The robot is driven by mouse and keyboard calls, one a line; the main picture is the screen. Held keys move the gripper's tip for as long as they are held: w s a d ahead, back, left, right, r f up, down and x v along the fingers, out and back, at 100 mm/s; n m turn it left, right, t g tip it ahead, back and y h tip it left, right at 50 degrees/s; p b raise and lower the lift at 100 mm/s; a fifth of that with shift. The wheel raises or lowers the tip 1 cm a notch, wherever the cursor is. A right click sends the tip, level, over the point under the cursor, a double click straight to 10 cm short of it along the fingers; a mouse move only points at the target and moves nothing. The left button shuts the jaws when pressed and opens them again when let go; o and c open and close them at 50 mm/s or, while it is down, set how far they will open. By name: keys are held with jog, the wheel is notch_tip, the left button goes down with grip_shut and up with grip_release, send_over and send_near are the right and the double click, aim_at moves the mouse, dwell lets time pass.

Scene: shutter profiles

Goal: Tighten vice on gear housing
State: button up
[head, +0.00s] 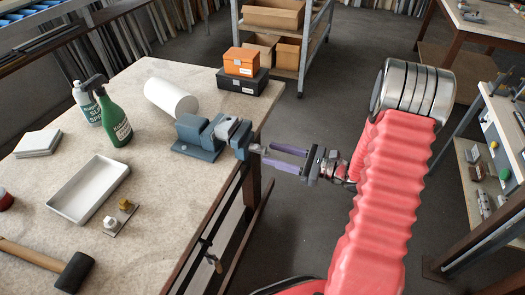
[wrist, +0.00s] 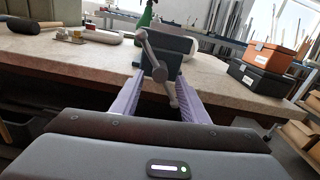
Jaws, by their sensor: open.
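A blue-grey bench vice (head: 197,142) stands at the right edge of the workbench, its screw side facing my gripper. A light grey metal part (head: 229,128), perhaps the gear housing, sits at its jaws; I cannot tell how firmly it is held. In the wrist view the vice (wrist: 172,52) shows end-on, with its silver handle bar (wrist: 157,68) tilted, upper end to the left. My gripper (head: 268,157) is open, its two purple fingers pointing at the handle. In the wrist view the fingers lie either side of the bar's lower part, with no clear contact.
The workbench (head: 150,200) carries a white roll (head: 171,98), a green spray bottle (head: 113,118), a white tray (head: 90,190) and a mallet (head: 72,270). Orange (head: 242,61) and black (head: 242,82) boxes stand behind the vice. Floor beside the bench's right edge is clear.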

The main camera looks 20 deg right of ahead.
aim_at(263, 151)
jog(key=shift+x, duration=2.35)
jog(key=shift+c, duration=0.2)
grip_shut()
